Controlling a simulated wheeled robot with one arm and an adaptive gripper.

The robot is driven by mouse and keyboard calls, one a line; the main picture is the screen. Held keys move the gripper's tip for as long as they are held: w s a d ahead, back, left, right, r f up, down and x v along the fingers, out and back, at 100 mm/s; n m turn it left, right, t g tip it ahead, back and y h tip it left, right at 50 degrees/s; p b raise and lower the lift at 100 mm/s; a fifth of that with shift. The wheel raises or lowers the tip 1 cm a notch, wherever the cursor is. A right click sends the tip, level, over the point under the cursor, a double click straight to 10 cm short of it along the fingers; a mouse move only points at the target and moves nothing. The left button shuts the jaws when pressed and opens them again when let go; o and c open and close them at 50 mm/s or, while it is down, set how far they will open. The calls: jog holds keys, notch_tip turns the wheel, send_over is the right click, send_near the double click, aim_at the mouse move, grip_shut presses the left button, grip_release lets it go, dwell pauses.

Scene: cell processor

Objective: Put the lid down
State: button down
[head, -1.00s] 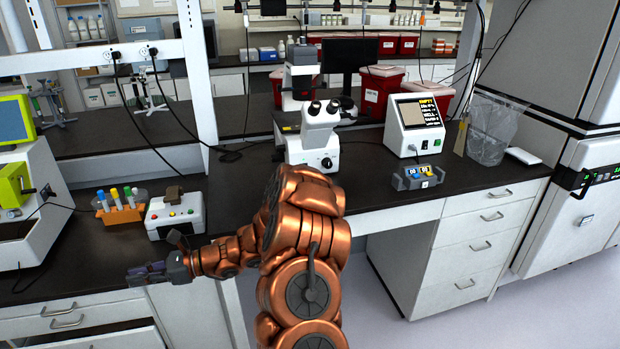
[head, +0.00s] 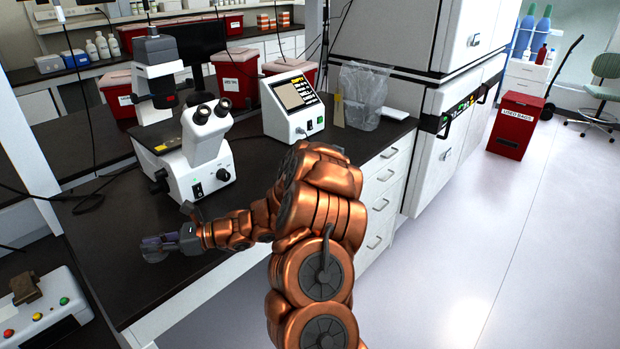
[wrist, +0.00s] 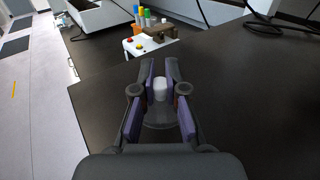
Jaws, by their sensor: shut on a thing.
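My gripper (wrist: 160,102) is shut on a small white piece (wrist: 160,88), which looks like the knob of the lid. A dim, see-through round shape below it, between the fingers, seems to be the rest of the lid (wrist: 160,118). In the head view my gripper (head: 158,248) is over the dark bench top (head: 180,275), in front of the microscope (head: 200,150). The lid is too small to make out clearly there. I cannot tell whether it touches the bench.
A white box with coloured buttons (head: 45,318) stands at the lower left. A white device with a screen (head: 293,108) and a clear bag (head: 360,95) stand farther right. Bare bench surrounds my gripper.

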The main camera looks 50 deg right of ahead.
jog(key=d+m+t+h+b, duration=0.1)
jog(key=d+b, duration=0.2)
jog(key=d, duration=0.1)
jog(key=d+f+t+h+b, duration=0.1)
jog(key=d+b, duration=0.2)
jog(key=s+d+m+b, duration=0.1)
jog(key=d+b, duration=0.2)
jog(key=d, duration=0.1)
jog(key=shift+d+f+m+t+h, duration=0.2)
jog(key=shift+d+m+t+h, duration=0.1)
jog(key=shift+d+t+h, duration=0.1)
jog(key=s+d+h+b, duration=0.1)
jog(key=d+b, duration=0.1)
jog(key=s+d+m+t+h+b, duration=0.1)
jog(key=d+b, duration=0.1)
jog(key=d, duration=0.1)
jog(key=s+d+m+t+h+b, duration=0.1)
jog(key=d+b, duration=0.2)
jog(key=shift+d+r, duration=0.15)
jog(key=s+d+r+m+t+h+b, duration=0.1)
jog(key=s+d+m+h+b, duration=0.5)
jog(key=s+d+b, duration=0.7)
jog(key=shift+s+r+t+h+b, duration=0.35)
jog(key=shift+r+h+b, duration=0.5)
jog(key=shift+h, duration=0.35)
